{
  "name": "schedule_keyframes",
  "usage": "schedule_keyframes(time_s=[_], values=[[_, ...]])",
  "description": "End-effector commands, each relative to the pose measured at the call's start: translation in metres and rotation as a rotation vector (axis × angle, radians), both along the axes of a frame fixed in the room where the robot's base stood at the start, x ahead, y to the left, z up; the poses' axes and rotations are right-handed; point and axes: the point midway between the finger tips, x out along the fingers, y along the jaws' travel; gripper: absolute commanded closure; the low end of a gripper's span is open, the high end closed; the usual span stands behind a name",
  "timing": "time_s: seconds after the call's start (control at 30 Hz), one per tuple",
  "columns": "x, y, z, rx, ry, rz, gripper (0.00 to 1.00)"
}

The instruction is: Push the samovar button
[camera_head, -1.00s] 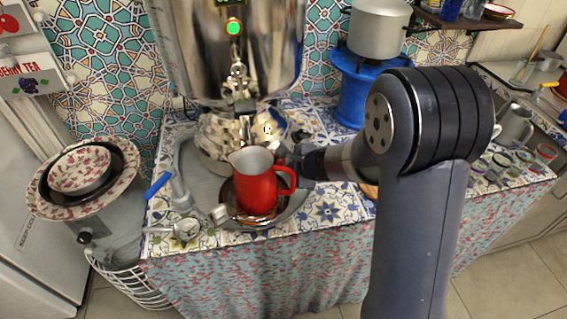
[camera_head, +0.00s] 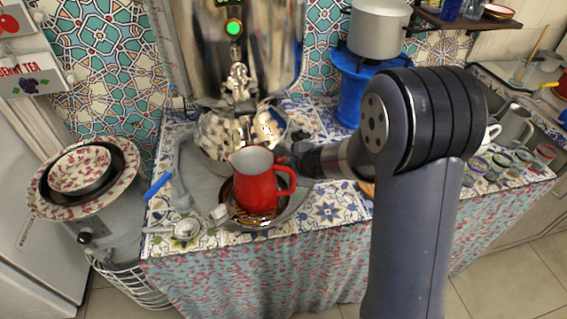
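The samovar (camera_head: 265,75) is a large shiny metal urn at the back of the tiled counter. Its round green button (camera_head: 234,27) shows lit on the upper front of the body. The metal tap (camera_head: 238,85) is below the button. A red teapot-like jug (camera_head: 258,180) stands upright on a dark drip tray (camera_head: 250,216) below the tap. My gripper (camera_head: 285,158) is beside the jug's right side, near its handle, and well below the button. The fingers are small and partly hidden behind the jug, so I cannot see whether they are open or touching it.
A floral plate with bowls (camera_head: 82,172) stands at the left. A small strainer (camera_head: 187,228) and a blue-handled utensil (camera_head: 158,186) lie left of the jug. A blue stove (camera_head: 352,92) bears a grey pot (camera_head: 378,28). Several glasses (camera_head: 500,162) stand at the right.

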Motion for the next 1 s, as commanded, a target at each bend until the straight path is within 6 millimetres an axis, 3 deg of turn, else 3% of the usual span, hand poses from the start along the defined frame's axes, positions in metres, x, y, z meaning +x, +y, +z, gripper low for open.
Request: schedule_keyframes(time_s=[1.0], values=[[-0.0062,-0.0063,0.0007,0.001,0.000,0.002,1.00]])
